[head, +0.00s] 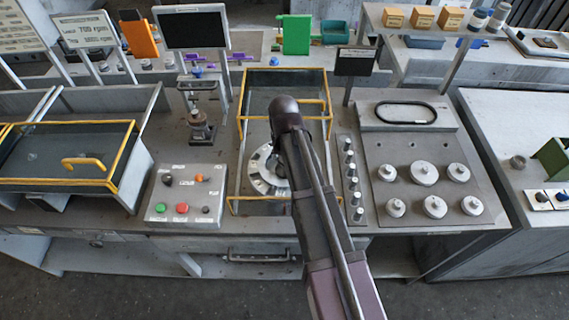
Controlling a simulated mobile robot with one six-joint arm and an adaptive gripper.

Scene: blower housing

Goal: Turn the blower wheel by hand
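A round light-grey wheel (264,181) with slots around its rim sits in the middle of the bench, inside a yellow-framed housing (240,120) with clear panels. I take it to be the blower wheel. My dark arm reaches up from the bottom right and crosses in front of the housing. It covers the wheel's right side. My gripper is hidden behind the arm, so I cannot see whether it touches the wheel.
A control box (187,194) with red and green buttons stands left of the housing. A strip of knobs (352,180) and a grey plate (408,160) with several round discs lie to the right. A yellow-edged glass cover (75,150) is at the left.

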